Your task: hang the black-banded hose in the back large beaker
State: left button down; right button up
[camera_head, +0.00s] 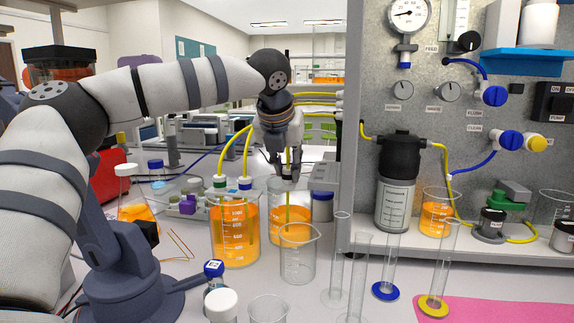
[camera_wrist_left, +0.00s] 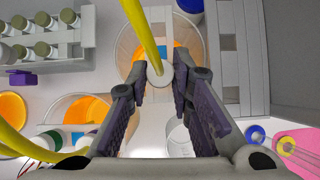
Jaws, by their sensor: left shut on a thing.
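My left gripper (camera_head: 287,164) is shut on the black-banded hose (camera_wrist_left: 142,30), just above the back large beaker (camera_head: 277,222). In the head view, a dark band shows between the fingertips, and a thin yellow length hangs below, within the beaker's outline. The beaker holds orange liquid. In the wrist view, the left gripper (camera_wrist_left: 161,88) has its fingers on both sides of the hose's pale round collar, over the beaker's opening (camera_wrist_left: 122,45). I cannot tell whether the band touches the rim. My right gripper is not in view.
Another large orange-filled beaker (camera_head: 235,238) stands at the left, with green-banded and blue-banded hoses in it. An empty beaker (camera_head: 298,262) stands in front. The panel's shelf (camera_head: 440,245) is at the right, with slim cylinders (camera_head: 357,275) before it. A vial rack (camera_head: 184,205) is behind.

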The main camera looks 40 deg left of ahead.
pick_arm(q)
jog(key=shift+f, duration=0.15)
jog(key=c, duration=1.3)
grip_release()
jog(key=shift+c, duration=0.2)
jog(key=v, duration=1.2)
